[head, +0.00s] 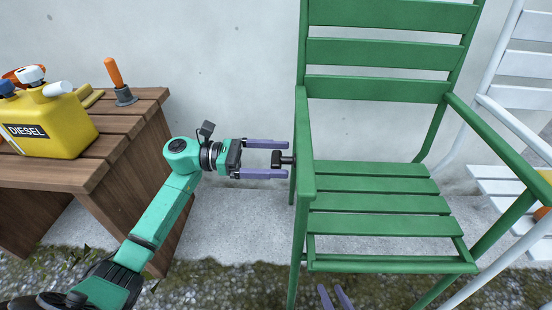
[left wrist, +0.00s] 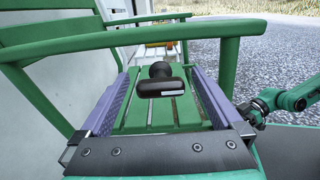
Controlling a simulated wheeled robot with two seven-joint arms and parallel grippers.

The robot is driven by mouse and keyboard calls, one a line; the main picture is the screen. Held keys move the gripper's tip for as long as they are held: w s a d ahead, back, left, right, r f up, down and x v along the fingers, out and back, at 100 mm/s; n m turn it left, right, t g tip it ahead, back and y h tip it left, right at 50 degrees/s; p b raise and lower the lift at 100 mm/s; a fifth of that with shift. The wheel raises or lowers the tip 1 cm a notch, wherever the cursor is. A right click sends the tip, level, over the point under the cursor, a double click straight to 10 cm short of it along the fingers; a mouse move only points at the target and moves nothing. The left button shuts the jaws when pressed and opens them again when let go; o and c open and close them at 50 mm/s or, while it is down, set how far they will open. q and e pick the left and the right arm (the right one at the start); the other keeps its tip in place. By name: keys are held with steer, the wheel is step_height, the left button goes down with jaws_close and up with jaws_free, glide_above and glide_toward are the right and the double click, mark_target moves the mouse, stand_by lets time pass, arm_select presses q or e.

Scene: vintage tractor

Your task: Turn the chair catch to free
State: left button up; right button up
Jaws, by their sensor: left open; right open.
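The chair catch (head: 282,160) is a small black T-shaped handle on the left side of the green chair (head: 380,203). My left gripper (head: 287,159) is open, with its two purple fingers reaching toward the chair, one on each side of the catch. In the left wrist view the catch (left wrist: 161,82) sits between the open fingers, apart from both, with its bar lying crosswise. My right gripper (head: 335,296) shows only as two purple fingertips, spread apart, at the bottom edge of the head view, below the chair seat.
A wooden table (head: 125,130) stands at the left, bearing a yellow diesel can (head: 55,125) and an orange-handled tool (head: 117,80). A white chair (head: 520,95) stands close at the right. A pale wall is behind. Concrete and gravel are below.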

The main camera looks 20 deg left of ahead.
arm_select(q)
steer(key=shift+d, duration=0.1)
steer(key=shift+c, duration=0.3)
steer(key=c, duration=1.3)
